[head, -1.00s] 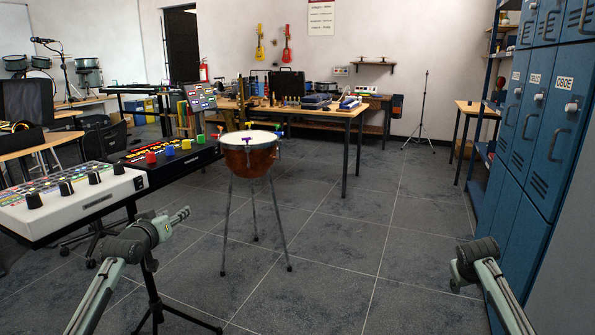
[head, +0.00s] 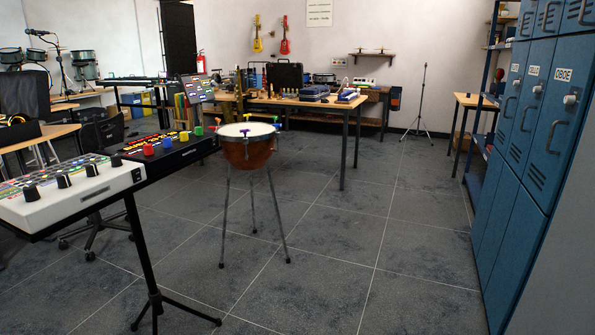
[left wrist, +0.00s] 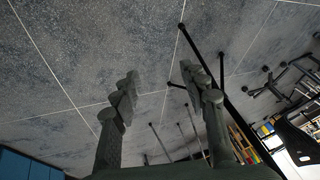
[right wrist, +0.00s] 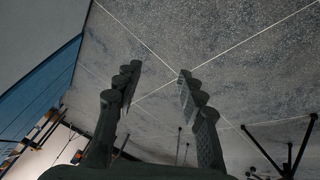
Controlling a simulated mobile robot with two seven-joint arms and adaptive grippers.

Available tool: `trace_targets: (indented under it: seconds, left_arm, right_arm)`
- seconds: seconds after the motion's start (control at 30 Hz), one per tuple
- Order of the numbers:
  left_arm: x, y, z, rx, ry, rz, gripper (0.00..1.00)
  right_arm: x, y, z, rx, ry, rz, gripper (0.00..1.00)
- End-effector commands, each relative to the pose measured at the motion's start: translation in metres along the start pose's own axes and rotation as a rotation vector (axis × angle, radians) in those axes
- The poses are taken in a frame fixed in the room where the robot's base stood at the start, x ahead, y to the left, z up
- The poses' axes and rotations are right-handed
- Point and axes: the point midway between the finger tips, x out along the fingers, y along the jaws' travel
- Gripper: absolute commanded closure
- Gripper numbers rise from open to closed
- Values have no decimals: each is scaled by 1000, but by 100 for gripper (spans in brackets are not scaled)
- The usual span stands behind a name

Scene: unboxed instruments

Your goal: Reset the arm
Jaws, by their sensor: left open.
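Neither arm shows in the head view now.
A white control console (head: 75,193) and a black one with coloured knobs (head: 170,154) stand at left on a tripod. A copper drum (head: 247,152) stands mid-floor. Blue lockers (head: 512,215) line the right. The workbench (head: 300,102) is behind.

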Motion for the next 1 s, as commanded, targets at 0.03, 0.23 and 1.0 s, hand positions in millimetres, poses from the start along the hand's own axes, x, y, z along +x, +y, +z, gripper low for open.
trace_targets:
  seconds: [0.03,0.23,1.0]
  left_arm:
    - [-6,17,37,3,-30,25,56]
    - [-35,53,126,3,-103,84,56]
    - [-48,62,153,0,-127,101,56]
  right_arm:
    - [-6,-17,36,-4,-29,-25,60]
    - [-35,-52,126,-3,-103,-84,60]
    - [-48,-62,153,0,-127,-100,60]
